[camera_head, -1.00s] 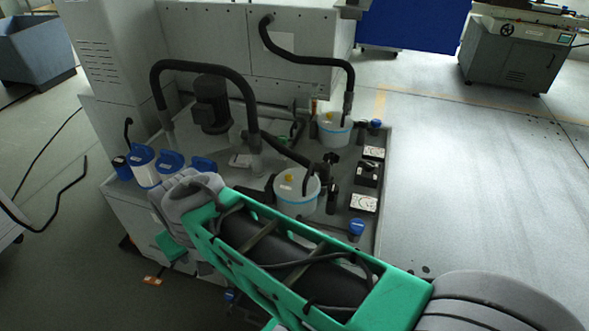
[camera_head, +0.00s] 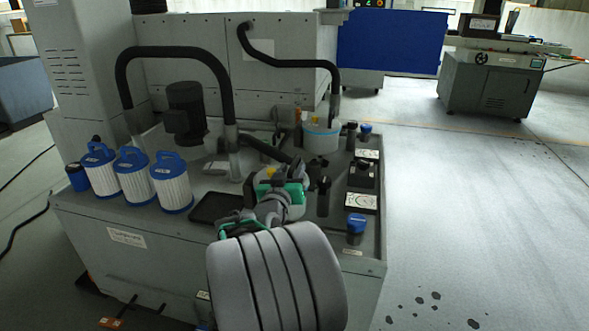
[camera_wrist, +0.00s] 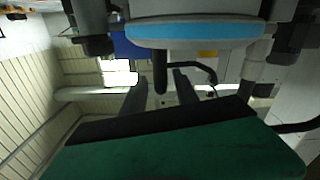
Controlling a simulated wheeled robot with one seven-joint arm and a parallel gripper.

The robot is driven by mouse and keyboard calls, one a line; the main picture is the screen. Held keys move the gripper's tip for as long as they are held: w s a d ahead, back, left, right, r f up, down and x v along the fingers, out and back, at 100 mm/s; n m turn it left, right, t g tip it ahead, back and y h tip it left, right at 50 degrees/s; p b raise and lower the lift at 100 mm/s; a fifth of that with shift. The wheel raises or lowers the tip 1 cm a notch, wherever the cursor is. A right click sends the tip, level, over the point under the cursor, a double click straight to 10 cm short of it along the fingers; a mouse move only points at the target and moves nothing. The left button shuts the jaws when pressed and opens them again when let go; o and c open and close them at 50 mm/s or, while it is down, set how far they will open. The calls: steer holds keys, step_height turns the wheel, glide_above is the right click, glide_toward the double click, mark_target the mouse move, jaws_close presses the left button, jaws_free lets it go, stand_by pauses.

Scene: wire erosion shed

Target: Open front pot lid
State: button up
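The front pot is mostly hidden behind my wrist in the head view. Only a pale bit with a yellow spot (camera_head: 270,171) shows there. In the wrist view, which looks upside down, a pale pot with a light-blue rim (camera_wrist: 195,30) fills the top, with a yellow part (camera_wrist: 207,53) at its edge. My gripper (camera_wrist: 160,80) shows two dark fingers spread apart, with a dark upright piece between them. It appears to hold nothing and to be apart from the lid. In the head view my gripper (camera_head: 290,172) is over the front pot, its fingertips unclear.
The back pot (camera_head: 321,138) stands behind, with a black hose (camera_head: 290,63) running into it. Another thick hose (camera_head: 180,53) arches at the left. Floor at right is open.

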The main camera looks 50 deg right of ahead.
mark_target(298, 157)
steer(key=x, duration=0.3)
steer(key=shift+w+d, duration=0.15)
steer(key=shift+d, duration=0.15)
steer(key=shift+c, duration=0.2)
jaws_close()
stand_by(1.0)
